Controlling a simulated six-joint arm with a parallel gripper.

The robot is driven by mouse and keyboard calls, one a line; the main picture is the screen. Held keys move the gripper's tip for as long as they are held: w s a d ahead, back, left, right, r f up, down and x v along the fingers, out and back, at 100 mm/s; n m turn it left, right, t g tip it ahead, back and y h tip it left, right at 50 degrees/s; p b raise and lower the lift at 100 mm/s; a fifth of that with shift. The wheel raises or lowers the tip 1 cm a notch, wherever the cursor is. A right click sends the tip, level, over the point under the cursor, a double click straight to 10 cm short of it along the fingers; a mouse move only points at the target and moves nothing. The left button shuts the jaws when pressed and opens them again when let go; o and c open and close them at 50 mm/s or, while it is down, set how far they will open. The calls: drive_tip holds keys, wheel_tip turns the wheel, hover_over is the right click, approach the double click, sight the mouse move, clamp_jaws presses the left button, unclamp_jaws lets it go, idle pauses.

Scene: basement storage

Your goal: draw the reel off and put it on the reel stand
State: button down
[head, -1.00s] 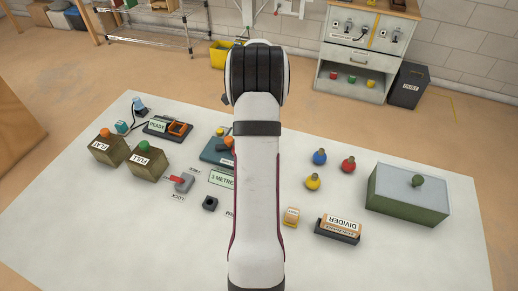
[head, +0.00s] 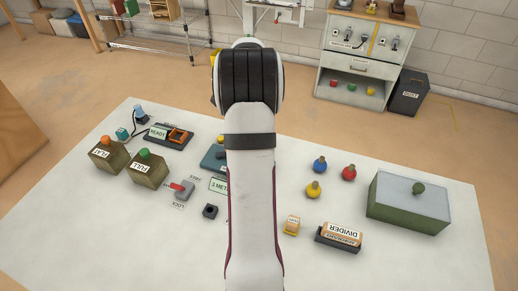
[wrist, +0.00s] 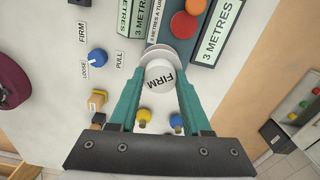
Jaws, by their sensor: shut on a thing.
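In the wrist view my gripper (wrist: 161,88) has its two teal fingers on either side of a white round piece, the reel as far as I can tell (wrist: 157,72). In the head view my arm hides the gripper and the reel.
A blue knob (wrist: 97,57) sits by LOOSE, FIRM and PULL labels. Red (wrist: 184,25) and orange (wrist: 196,6) round pieces lie near 3 METRES plates.

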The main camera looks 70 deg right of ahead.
drive_tip(key=w+a+r+n, duration=0.1)
drive_tip(key=w+a+n, duration=0.1)
drive_tip(key=a, duration=0.6)
drive_tip(key=w+a+r+n, duration=0.1)
drive_tip(key=w+a, duration=0.3)
drive_tip(key=a, duration=0.4)
drive_tip(key=shift+w+a+n, duration=0.2)
drive_tip(key=shift+a+n, duration=0.15)
drive_tip(key=shift+n, duration=0.35)
drive_tip(key=shift+f, duration=0.15)
drive_tip(key=shift+f, duration=2.85)
drive_tip(key=shift+f, duration=1.65)
drive_tip(key=shift+c, duration=1.4)
unclamp_jaws()
drive_tip(key=shift+r, duration=0.1)
